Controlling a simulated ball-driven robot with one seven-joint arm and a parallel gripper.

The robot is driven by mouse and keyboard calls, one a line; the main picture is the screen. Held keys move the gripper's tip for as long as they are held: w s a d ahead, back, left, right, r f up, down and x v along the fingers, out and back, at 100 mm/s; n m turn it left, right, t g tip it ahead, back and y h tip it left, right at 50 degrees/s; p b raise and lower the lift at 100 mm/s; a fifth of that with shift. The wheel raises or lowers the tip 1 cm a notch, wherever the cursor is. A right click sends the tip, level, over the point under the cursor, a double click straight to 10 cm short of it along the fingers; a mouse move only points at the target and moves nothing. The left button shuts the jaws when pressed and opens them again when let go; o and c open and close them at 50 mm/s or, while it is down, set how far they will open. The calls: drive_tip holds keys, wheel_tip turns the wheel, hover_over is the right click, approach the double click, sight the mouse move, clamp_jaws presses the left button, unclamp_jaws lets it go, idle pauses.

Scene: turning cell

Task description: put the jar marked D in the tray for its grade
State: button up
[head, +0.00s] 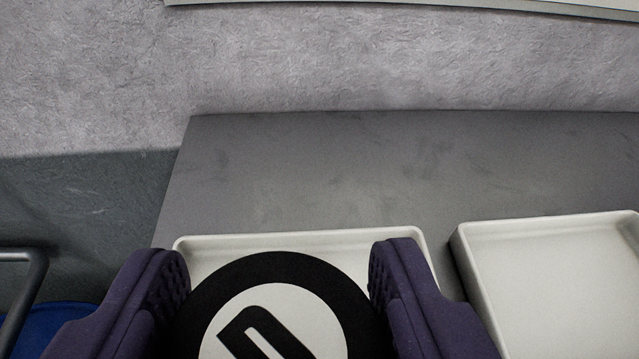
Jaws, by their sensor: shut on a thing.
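A jar (300,308) with a black rim and a white top, bearing part of a black letter that looks like D, is between the fingers of my gripper (275,290). The purple fingers are shut on it from the left and right. The jar's lower part is cut off by the picture's bottom edge. Behind it is a white tray (300,237), mostly hidden by the jar and fingers. A second white tray (560,260) stands to the right and looks empty where it shows. No grade marking shows on either tray. I cannot tell whether the jar touches the tray.
The trays stand on a grey table (320,170), clear behind them up to a rough grey wall (350,60). A dark metal bar (35,285) and a blue thing (55,325) are at the lower left, beyond the table's left edge. A pale board edge (500,8) runs along the top.

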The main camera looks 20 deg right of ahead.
drive_tip(key=w, duration=0.1)
drive_tip(key=w+d, duration=0.1)
drive_tip(key=shift+w+d+f, duration=0.1)
drive_tip(key=shift+w+f, duration=0.05)
drive_tip(key=shift+w, duration=0.2)
drive_tip(key=shift+w+f+b, duration=0.1)
drive_tip(key=shift+f+b, duration=0.55)
drive_tip(key=shift+f, duration=1.15)
drive_tip(key=shift+f, duration=0.1)
drive_tip(key=o, duration=1.2)
